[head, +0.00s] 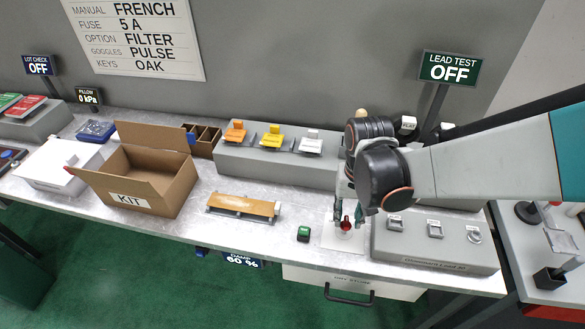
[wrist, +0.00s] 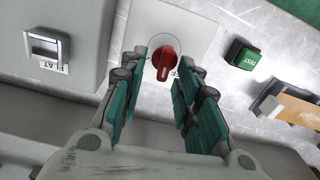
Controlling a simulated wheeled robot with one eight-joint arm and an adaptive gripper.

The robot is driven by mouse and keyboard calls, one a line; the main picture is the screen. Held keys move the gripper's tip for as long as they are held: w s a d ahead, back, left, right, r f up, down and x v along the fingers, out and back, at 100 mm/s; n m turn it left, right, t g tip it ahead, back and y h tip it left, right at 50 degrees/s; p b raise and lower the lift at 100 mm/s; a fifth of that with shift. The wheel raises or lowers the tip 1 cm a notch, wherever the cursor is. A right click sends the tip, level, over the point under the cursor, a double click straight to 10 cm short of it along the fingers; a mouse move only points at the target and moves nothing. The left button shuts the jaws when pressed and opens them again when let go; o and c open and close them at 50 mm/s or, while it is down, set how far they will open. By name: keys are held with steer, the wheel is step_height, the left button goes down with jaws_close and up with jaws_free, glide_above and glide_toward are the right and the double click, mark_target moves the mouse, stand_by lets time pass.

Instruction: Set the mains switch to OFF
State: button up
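The red rotary knob (wrist: 163,60), which I take to be the mains switch, sits on a white plate (wrist: 192,22). A pale mark shows on the knob in the wrist view; its labels are too small or hidden to read. The knob also shows in the head view (head: 346,224), at the front of the bench. My gripper (wrist: 164,66) is open, with one teal finger on each side of the knob. Gaps show between the fingertips and the knob in the wrist view. In the head view my gripper (head: 347,216) points down at it.
A grey panel (head: 436,252) with several switches stands right of the knob. A green TEST button (head: 304,233) is close on its left. Left of that lie a wooden-topped block (head: 243,205) and an open KIT box (head: 147,202). A LEAD TEST sign (head: 450,68) reads OFF.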

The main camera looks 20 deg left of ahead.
steer(key=shift+s+a, duration=0.15)
steer(key=shift+s, duration=0.2)
steer(key=shift+c, duration=0.6)
steer(key=shift+a, duration=0.1)
jaws_close()
